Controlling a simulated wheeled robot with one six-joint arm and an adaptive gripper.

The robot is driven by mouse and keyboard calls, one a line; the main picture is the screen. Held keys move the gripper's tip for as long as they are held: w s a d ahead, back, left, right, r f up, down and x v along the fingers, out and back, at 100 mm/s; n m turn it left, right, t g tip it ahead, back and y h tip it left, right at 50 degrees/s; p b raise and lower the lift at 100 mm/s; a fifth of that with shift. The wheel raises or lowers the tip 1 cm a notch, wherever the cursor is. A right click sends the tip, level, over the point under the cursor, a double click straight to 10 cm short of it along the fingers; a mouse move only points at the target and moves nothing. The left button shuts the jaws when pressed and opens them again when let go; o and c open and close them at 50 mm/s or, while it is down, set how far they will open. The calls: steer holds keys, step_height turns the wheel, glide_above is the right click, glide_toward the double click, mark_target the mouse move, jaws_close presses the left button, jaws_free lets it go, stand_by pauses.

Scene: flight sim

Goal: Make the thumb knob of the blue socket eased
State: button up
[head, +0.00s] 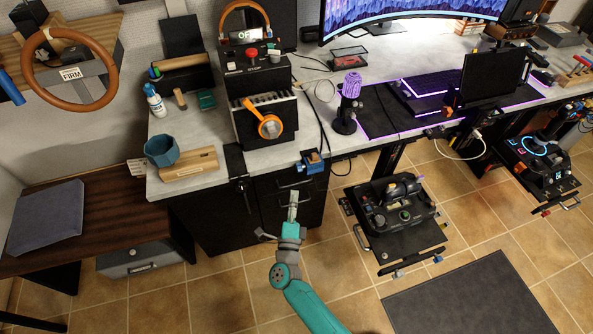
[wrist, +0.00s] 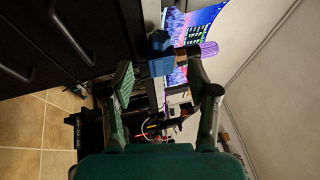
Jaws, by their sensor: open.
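The blue socket (head: 311,161) is fixed at the front edge of the grey desk, with a small tan piece at its top. In the wrist view the blue socket (wrist: 162,66) lies ahead, between the fingers as seen, with a dark blue lump beside it. Which small part is the thumb knob I cannot tell. My gripper (head: 293,200) is below and slightly left of the socket, in front of the black drawers. In the wrist view my gripper (wrist: 161,78) has its fingers spread apart, with nothing held and a gap to the socket.
Black drawers (head: 270,209) with handles stand under the desk, close to my gripper. A black control tray (head: 398,215) juts out to the right. A purple microphone (head: 348,100) and a black box with an orange handle (head: 270,126) stand on the desk. Tiled floor is open in front.

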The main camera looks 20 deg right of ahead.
mark_target(297, 169)
steer(key=x, duration=1)
steer(key=shift+w+d, duration=0.1)
steer(key=shift+w, duration=0.1)
steer(key=shift+c, duration=0.2)
jaws_close()
